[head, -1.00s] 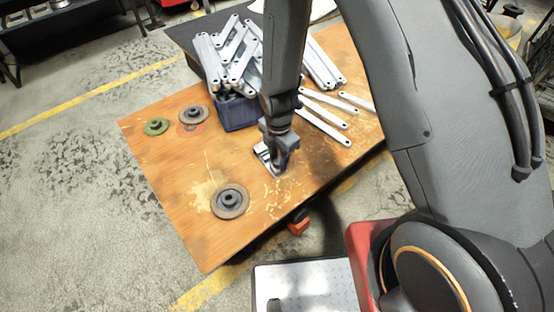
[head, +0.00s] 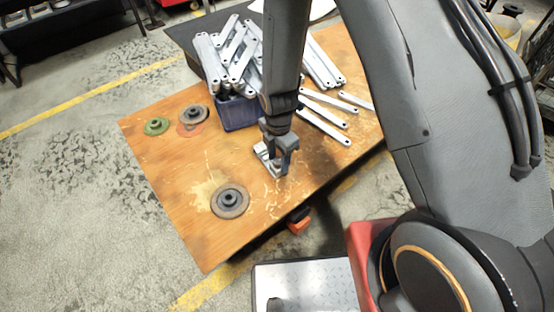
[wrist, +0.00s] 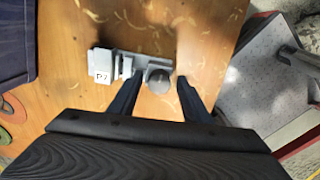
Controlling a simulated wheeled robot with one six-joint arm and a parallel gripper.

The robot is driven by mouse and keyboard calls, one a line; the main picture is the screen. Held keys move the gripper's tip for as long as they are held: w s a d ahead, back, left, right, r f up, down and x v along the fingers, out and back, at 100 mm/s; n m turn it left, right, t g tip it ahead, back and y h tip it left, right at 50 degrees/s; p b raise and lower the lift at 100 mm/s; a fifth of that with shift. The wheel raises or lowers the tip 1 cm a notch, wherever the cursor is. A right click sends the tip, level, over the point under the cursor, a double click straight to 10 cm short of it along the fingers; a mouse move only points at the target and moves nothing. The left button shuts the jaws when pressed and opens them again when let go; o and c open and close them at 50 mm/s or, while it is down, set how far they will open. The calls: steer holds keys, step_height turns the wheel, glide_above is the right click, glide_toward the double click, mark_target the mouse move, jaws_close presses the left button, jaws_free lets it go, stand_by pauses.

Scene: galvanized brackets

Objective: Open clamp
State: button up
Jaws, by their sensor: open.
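The clamp (wrist: 130,64) is a small grey metal device on the wooden table, with a white tag that seems to read "P7" at its left end in the wrist view. My gripper is open, pointing down. In the head view my gripper (head: 281,167) stands over the right side of the clamp (head: 263,152) and hides part of it. I cannot tell the fingertips' exact height over the table.
A blue bin (head: 236,114) heaped with galvanized brackets stands behind my gripper. Several loose brackets (head: 324,122) lie to the right. An orange part (head: 299,222) sits under the front edge.

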steer(key=m+p, duration=0.1)
steer(key=m, duration=0.3)
steer(key=m+p, duration=0.2)
steer(key=m, duration=0.2)
steer(key=shift+m, duration=0.4)
steer(key=m+p, duration=0.1)
steer(key=m, duration=0.3)
steer(key=m+p, duration=0.1)
steer(key=m, duration=0.3)
stand_by(0.4)
steer(key=c, duration=1)
steer(key=shift+o, duration=0.2)
